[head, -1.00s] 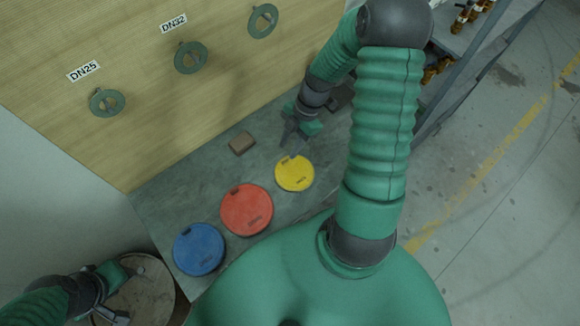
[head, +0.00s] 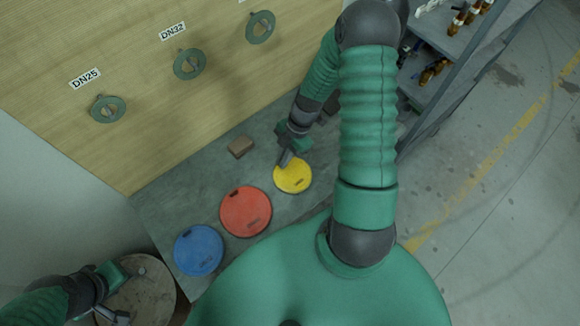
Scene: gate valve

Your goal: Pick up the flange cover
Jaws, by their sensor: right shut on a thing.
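Three round flange covers lie flat in a row on the grey table: a blue one (head: 199,250) at the left, a red one (head: 246,211) in the middle and a yellow one (head: 293,178) at the right. My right gripper (head: 286,161) reaches down from above and is shut on the far edge of the yellow cover; its fingertips hide a little of that edge. My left gripper (head: 128,294) is at the lower left, over a round brown drum top (head: 147,298), away from the covers. I cannot tell how its fingers stand.
A small brown block (head: 240,146) lies on the table (head: 180,190) behind the covers. A wooden panel (head: 150,140) with green ring flanges (head: 108,109) and size labels stands at the back. A shelf (head: 440,80) with brass fittings stands right.

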